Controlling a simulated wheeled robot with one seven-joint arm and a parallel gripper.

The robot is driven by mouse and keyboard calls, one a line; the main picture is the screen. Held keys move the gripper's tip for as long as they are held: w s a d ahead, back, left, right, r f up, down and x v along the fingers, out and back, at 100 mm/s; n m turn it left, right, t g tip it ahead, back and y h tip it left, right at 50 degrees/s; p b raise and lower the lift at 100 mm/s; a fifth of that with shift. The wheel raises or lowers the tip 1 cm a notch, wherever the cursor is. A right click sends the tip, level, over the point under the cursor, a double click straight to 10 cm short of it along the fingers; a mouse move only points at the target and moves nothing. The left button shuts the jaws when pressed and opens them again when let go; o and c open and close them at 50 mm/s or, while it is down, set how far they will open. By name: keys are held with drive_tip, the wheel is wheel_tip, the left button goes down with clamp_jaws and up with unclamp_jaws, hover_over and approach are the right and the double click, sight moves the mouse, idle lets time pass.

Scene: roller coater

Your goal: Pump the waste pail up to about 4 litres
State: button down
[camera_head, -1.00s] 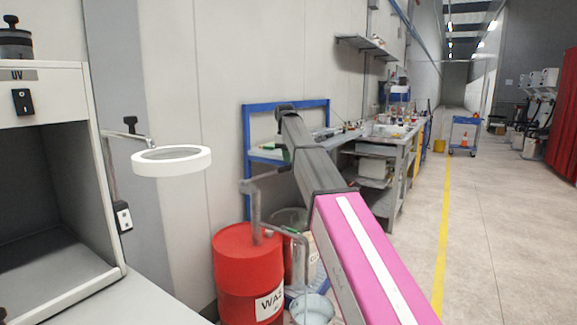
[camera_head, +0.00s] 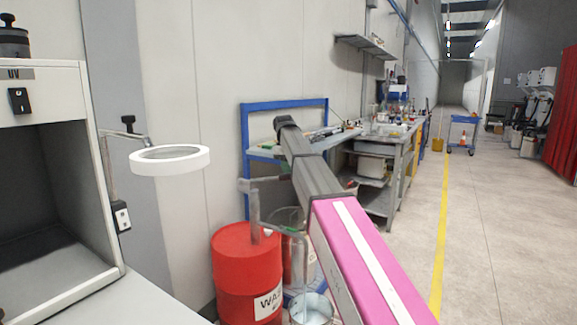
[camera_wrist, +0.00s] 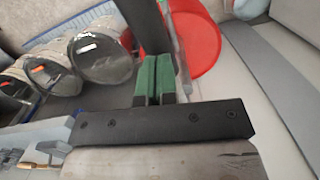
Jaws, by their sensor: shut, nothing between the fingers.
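The red waste drum (camera_head: 246,268) stands by the wall in the head view, with a grey pump post (camera_head: 254,210) on top. The pump's grey lever (camera_head: 265,182) runs right from the post toward my arm, and a thin spout pipe bends down over the metal pail (camera_head: 311,309). The pail is cut by the lower edge; its level cannot be read. In the wrist view my gripper (camera_wrist: 160,70) has its green fingers shut and empty. A dark bar (camera_wrist: 145,22) crosses just beyond the fingertips; contact is unclear. The red drum (camera_wrist: 208,42) lies beyond it.
A blue-framed bench (camera_head: 247,150) and a cluttered workbench (camera_head: 385,140) stand behind my arm. A ring lamp (camera_head: 170,160) and the UV cabinet (camera_head: 40,180) are at left. Clear lids of round containers (camera_wrist: 95,55) show in the wrist view.

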idle(0.4)
drive_tip(key=shift+w+a+r, duration=0.25)
drive_tip(key=shift+w+a, duration=0.3)
drive_tip(key=shift+a, duration=0.05)
drive_tip(key=shift+w+a+r, duration=0.25)
drive_tip(key=shift+w+a, duration=0.3)
drive_tip(key=shift+s, duration=0.1)
drive_tip(key=shift+r, duration=0.1)
wheel_tip(320, 180, up, 7)
drive_tip(key=shift+w+a+r, duration=0.15)
drive_tip(key=shift+w+a, duration=0.1)
